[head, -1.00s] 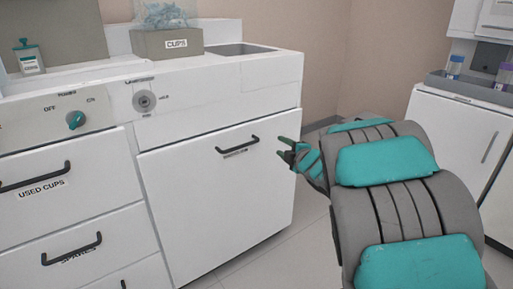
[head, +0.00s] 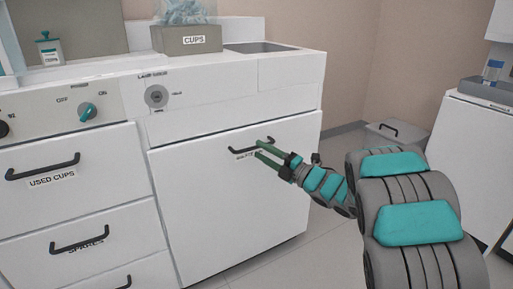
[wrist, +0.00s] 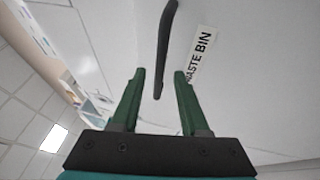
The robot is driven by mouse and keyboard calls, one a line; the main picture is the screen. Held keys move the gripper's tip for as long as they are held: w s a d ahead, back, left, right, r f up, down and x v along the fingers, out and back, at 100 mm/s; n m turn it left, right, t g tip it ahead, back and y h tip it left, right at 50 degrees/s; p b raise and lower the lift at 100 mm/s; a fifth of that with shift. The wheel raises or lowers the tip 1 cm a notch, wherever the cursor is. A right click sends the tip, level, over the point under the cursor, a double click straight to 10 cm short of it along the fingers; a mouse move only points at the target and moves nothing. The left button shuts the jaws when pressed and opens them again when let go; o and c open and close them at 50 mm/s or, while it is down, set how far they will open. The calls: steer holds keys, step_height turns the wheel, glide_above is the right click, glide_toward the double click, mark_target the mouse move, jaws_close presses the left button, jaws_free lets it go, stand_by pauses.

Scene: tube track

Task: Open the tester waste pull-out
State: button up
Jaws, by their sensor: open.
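The waste pull-out (head: 225,205) is a large white front panel under the counter in the head view, and it is shut. Its black bar handle (head: 246,144) is near the top, with a label below it partly hidden by my gripper. In the wrist view the label (wrist: 199,54) reads "WASTE BIN". My gripper (head: 262,147) is open, its two green fingers at the right part of the handle. In the wrist view the handle (wrist: 164,45) runs down between the open fingertips (wrist: 160,75), with a gap on each side. I cannot tell whether they touch it.
Left are drawers, one labelled "USED CUPS" (head: 68,165), below a panel with a teal knob (head: 88,112). A "CUPS" box (head: 187,39) stands on the counter. A grey lidded bin (head: 396,135) and a white cabinet (head: 470,165) are at the right. Floor in front is partly clear.

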mark_target(256, 148)
steer(key=shift+x, duration=1.55)
jaws_close()
